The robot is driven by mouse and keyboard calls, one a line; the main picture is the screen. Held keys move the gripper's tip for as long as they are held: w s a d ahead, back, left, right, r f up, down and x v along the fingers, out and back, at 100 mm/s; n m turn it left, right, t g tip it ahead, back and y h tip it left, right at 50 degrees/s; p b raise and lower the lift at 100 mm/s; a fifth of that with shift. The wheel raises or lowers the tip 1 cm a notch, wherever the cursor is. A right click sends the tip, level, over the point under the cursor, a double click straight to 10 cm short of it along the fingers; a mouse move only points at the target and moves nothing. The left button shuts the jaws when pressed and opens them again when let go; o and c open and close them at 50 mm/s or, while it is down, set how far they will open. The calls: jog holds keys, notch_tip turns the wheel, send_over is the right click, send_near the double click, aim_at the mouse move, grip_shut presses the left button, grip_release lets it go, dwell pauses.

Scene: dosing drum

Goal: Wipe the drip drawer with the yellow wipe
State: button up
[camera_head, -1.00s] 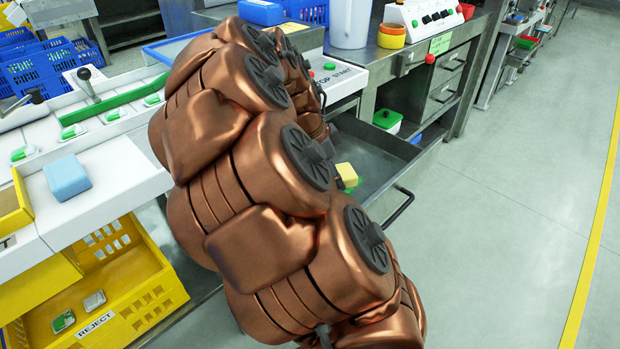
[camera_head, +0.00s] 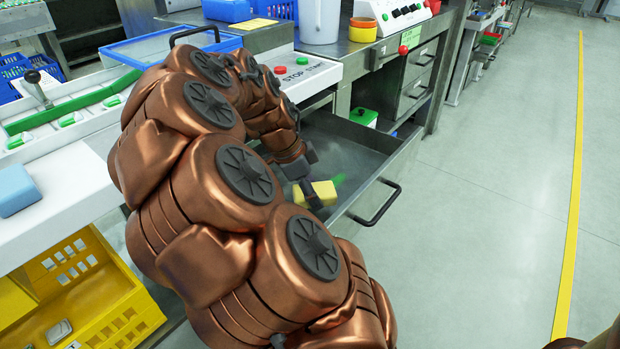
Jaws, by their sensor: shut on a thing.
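The drip drawer (camera_head: 345,133) is a grey metal drawer, pulled out below the counter, with a dark bar handle (camera_head: 376,204) on its front. My gripper (camera_head: 311,194) is over the drawer and shut on the yellow wipe (camera_head: 324,192), a small yellow block. The wipe is at the near part of the drawer; I cannot tell whether it touches the drawer floor. A green patch (camera_head: 339,180) shows just beyond the wipe inside the drawer. My arm hides the left part of the drawer.
A green box (camera_head: 363,117) stands at the drawer's back. A panel with STOP and START buttons (camera_head: 303,77) is above the drawer. A blue sponge (camera_head: 15,190) lies on the white ledge, above a yellow crate (camera_head: 110,300). The floor at right is clear.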

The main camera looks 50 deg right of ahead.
aim_at(346, 180)
notch_tip(346, 180, down, 2)
jog(key=shift+b, duration=0.45)
jog(key=shift+f, duration=0.7)
jog(key=shift+d+r+p, duration=0.1)
jog(key=shift+d+p, duration=0.25)
jog(key=shift+d, duration=0.8)
jog(key=shift+c, duration=0.4)
jog(key=shift+w+d+p, duration=0.2)
jog(key=shift+d+p, duration=1.55)
jog(key=shift+d, duration=4.7)
jog(key=shift+b, duration=0.3)
jog(key=shift+a, duration=0.95)
jog(key=shift+s+a+b, duration=0.15)
jog(key=shift+a+b, duration=1.85)
jog(key=shift+a, duration=4.6)
jog(key=shift+a+r+p, duration=0.1)
jog(key=shift+r+p, duration=0.15)
jog(key=shift+p, duration=0.1)
jog(key=shift+r+p, duration=2.1)
jog(key=shift+r, duration=1.8)
